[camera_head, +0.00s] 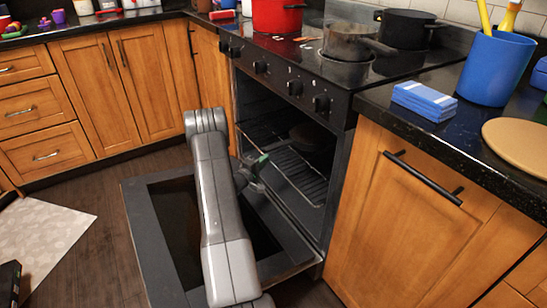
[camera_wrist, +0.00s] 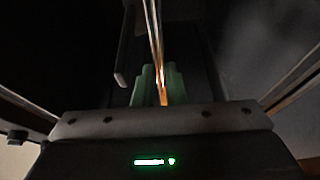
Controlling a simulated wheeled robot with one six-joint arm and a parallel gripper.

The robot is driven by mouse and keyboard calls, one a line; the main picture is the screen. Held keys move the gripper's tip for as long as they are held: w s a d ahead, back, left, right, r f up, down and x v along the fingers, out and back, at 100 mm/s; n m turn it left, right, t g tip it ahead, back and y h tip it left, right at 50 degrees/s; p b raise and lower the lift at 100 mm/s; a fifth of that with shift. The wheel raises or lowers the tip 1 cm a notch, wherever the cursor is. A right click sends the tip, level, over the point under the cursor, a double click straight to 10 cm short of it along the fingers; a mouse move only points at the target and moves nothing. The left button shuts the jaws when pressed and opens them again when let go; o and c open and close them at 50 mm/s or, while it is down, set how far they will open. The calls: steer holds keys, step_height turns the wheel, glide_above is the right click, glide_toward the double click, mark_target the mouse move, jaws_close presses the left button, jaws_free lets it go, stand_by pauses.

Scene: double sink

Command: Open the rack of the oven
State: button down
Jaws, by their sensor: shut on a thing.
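The oven's door (camera_head: 160,235) is folded down and open below the black cooktop. A wire rack (camera_head: 290,165) sits inside the oven cavity, with its front edge near the opening. A dark round pan (camera_head: 308,135) is inside, toward the back. My gripper (camera_head: 252,172) is at the rack's front edge, at its left part. In the wrist view, the green fingers (camera_wrist: 158,88) are shut on a thin metal bar of the rack (camera_wrist: 154,35) that runs between them. My arm hides part of the open door and the rack's left end.
Several pots (camera_head: 405,28) stand on the cooktop. Wooden cabinets (camera_head: 400,215) flank the oven on both sides. A pale rug (camera_head: 45,240) lies on the dark floor (camera_head: 105,190) at left.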

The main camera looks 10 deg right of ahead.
steer(key=s+a, duration=0.3)
steer(key=a, duration=0.6)
steer(key=s+a+p, duration=0.1)
steer(key=s+a, duration=0.2)
steer(key=a, duration=0.6)
steer(key=shift+s, duration=0.2)
steer(key=shift+d, duration=0.1)
steer(key=c, duration=1.5)
jaws_free()
steer(key=p+v, duration=0.2)
steer(key=v, duration=1.2)
steer(key=shift+d+p, duration=0.1)
steer(key=shift+p, duration=0.3)
steer(key=shift+d, duration=0.1)
steer(key=shift+b+x, duration=1.35)
steer(key=shift+x, duration=5.85)
